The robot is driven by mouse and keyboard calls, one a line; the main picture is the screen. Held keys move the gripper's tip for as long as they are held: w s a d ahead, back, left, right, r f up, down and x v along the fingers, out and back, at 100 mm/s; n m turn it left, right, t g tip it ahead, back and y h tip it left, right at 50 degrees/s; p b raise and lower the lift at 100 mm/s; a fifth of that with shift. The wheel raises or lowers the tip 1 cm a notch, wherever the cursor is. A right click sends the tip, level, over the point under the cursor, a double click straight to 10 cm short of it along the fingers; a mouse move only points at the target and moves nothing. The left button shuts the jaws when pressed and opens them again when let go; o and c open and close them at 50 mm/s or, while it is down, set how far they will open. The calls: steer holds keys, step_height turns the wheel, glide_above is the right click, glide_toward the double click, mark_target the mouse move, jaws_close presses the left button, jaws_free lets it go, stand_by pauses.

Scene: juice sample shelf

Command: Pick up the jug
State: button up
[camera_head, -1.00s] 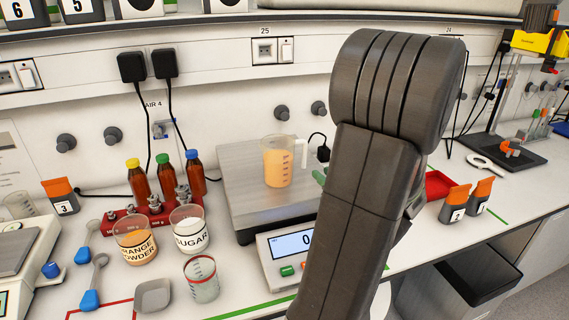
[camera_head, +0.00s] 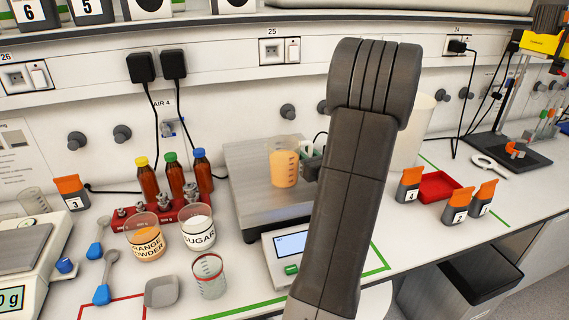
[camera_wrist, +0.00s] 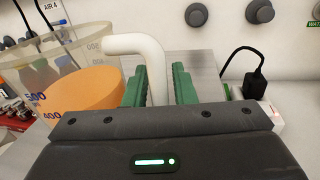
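The jug (camera_head: 284,168) is clear with a white handle and orange liquid inside. It stands upright on the grey plate of a scale (camera_head: 250,190). In the wrist view the jug (camera_wrist: 82,100) is at the left, and its white handle (camera_wrist: 156,68) reaches between my green fingers. My gripper (camera_wrist: 160,88) is open around the handle, with a finger on each side and a small gap at the right finger. In the head view my gripper (camera_head: 312,162) is at the jug's right side, partly hidden by my arm.
Beakers of orange powder (camera_head: 145,240) and sugar (camera_head: 198,238) stand left of the scale, with a red rack of bottles (camera_head: 172,212) behind. A red tray (camera_head: 438,186) and orange-topped containers (camera_head: 410,184) are right of my arm.

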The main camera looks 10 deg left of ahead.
jaws_close()
steer(key=shift+r, duration=0.15)
step_height(320, 180, up, 10)
stand_by(0.7)
steer(key=shift+c, duration=2.3)
jaws_free()
steer(key=shift+f, duration=0.2)
jaws_close()
